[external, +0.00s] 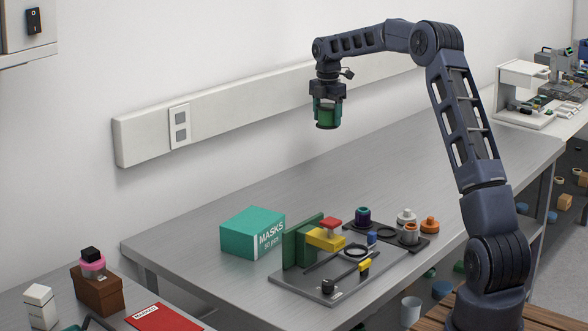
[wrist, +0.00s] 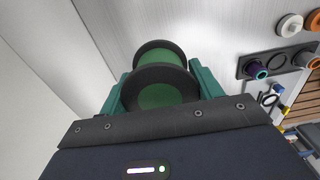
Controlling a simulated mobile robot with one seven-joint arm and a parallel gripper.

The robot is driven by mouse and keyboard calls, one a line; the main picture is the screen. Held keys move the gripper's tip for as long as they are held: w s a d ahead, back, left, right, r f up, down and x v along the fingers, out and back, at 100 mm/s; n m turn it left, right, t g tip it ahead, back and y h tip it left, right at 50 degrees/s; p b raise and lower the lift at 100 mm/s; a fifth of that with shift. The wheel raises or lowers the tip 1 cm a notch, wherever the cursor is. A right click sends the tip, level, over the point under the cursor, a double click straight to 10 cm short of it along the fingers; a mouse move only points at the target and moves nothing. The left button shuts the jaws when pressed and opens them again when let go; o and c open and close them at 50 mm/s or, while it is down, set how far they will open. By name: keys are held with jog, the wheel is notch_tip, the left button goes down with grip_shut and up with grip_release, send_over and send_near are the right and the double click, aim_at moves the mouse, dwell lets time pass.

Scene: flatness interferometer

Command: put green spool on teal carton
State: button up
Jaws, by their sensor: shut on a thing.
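The green spool (external: 327,115) has dark flanges and is held between the teal fingers of my gripper (external: 328,108), high above the table. In the wrist view the spool (wrist: 165,75) sits between the fingers of my gripper (wrist: 160,88), with one dark flange facing the camera. The teal carton (external: 245,235), marked "MASKS", stands on the table at its left part, below and to the left of my gripper. The carton's top looks bare. I cannot make out the carton in the wrist view.
Right beside the carton stands a grey plate (external: 330,292) with a green upright panel (external: 290,245) and a yellow block (external: 325,240). A dark rack (external: 415,245) with several spools lies behind it. The table's back half (external: 430,150) is clear.

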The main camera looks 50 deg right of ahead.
jog(key=a+r, duration=0.2)
jog(key=a, duration=0.9)
jog(key=a+r, duration=0.3)
jog(key=a, duration=0.8)
notch_tip(320, 180, up, 3)
send_over(253, 220)
notch_tip(253, 220, down, 20)
jog(key=shift+w+f, duration=0.1)
jog(key=shift+w, duration=0.05)
jog(key=shift+f, duration=0.1)
jog(key=o, duration=1.1)
